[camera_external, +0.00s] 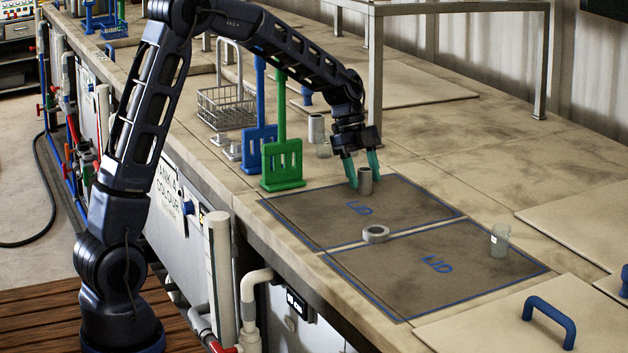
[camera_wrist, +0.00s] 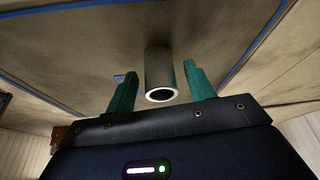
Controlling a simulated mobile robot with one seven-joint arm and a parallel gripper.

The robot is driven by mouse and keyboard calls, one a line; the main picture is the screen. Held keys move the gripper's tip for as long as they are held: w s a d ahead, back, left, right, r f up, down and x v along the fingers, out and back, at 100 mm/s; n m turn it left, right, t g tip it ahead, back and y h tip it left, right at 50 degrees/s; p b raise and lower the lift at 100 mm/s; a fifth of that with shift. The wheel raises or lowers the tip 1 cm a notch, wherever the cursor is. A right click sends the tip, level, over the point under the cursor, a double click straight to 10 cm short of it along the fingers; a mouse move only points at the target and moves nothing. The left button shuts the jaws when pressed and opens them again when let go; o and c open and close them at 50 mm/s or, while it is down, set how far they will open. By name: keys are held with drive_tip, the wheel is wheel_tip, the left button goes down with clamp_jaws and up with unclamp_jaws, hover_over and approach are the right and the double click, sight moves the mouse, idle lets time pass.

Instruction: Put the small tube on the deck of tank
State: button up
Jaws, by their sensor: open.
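A small grey metal tube (camera_external: 365,181) stands upright on the far dark lid panel, near its back edge. In the wrist view the tube (camera_wrist: 159,75) shows its open end between the two fingers. My gripper (camera_external: 364,172) points down with its teal fingers on either side of the tube. In the wrist view my gripper (camera_wrist: 160,88) is open, with a gap between each finger and the tube. The dark panel (camera_external: 410,205) has a blue outline and the word LID. Which surface is the named tank deck, I cannot tell.
A flat grey ring (camera_external: 376,234) lies near the seam between the two lid panels. A clear beaker (camera_external: 500,240) stands on the nearer panel (camera_external: 440,275). Green (camera_external: 283,165) and blue (camera_external: 259,140) racks, a wire basket (camera_external: 226,108) and another metal cylinder (camera_external: 316,128) stand behind.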

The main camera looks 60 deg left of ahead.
wheel_tip(320, 180, up, 8)
drive_tip(key=s+d+r+n+y, duration=0.1)
drive_tip(key=s+d+r+n, duration=0.15)
drive_tip(key=s+r, duration=0.4)
drive_tip(key=s+d+f+n+t+y, duration=0.1)
drive_tip(key=s+n, duration=0.5)
drive_tip(key=s, duration=1.1)
drive_tip(key=s+d+f+n+t+y, duration=0.2)
drive_tip(key=s+d+n, duration=0.2)
drive_tip(key=s, duration=1.2)
drive_tip(key=n, duration=0.3)
drive_tip(key=shift+s+t+y, duration=0.3)
drive_tip(key=shift+s+t, duration=0.1)
